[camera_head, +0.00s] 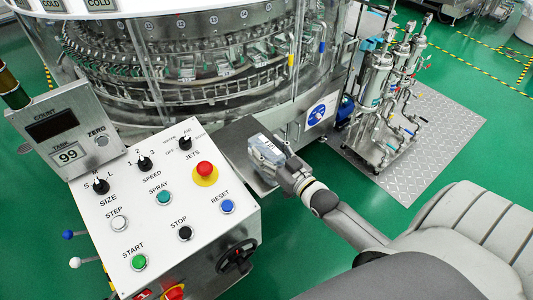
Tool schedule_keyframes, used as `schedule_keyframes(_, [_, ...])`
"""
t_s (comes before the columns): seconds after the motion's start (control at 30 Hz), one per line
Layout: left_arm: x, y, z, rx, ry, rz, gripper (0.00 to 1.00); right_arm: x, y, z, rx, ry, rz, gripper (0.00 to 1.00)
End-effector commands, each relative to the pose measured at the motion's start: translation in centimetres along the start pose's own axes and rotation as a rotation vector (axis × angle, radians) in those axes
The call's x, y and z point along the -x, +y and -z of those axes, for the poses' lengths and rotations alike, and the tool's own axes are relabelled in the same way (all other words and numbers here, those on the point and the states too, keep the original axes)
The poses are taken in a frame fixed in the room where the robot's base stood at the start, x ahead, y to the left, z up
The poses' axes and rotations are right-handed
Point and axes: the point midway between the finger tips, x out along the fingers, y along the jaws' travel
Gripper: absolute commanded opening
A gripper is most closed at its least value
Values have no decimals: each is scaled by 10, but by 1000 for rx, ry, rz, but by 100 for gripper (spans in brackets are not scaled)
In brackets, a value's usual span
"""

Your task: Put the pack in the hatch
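My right gripper (268,156) reaches in from the lower right, just right of the control box. A pale, boxy shape shows at its front end. I cannot tell whether this is the pack or part of the gripper, or whether the fingers are open or shut. A dark flat panel (237,137) lies beyond and below the gripper, against the rotary washer (190,65). I cannot tell whether it is the hatch. No pack can be clearly made out. My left gripper is not in view.
A control box (165,225) with knobs and buttons stands close on the left, with a tilted count display (68,128) behind it. A pump and filter rack (385,90) stands on a metal plate to the right. Green floor (450,60) is open beyond it.

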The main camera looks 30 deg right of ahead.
Motion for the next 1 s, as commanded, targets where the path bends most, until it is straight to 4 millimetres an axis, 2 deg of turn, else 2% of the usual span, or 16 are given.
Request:
schedule_keyframes(0.03, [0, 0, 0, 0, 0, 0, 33, 0, 0, 0, 0, 0, 0, 46])
schedule_keyframes(0.3, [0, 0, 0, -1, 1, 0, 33, 0, 0, 1, 0, 2, 0, 12])
schedule_keyframes(0.67, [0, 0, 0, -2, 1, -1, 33, 0, 0, 7, 0, 4, 0, 12])
schedule_keyframes(0.87, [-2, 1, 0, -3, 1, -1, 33, 0, 0, 30, 2, 7, 0, 12])
schedule_keyframes(1.0, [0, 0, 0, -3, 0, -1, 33, 16, -5, 51, 0, 3, 0, 12])
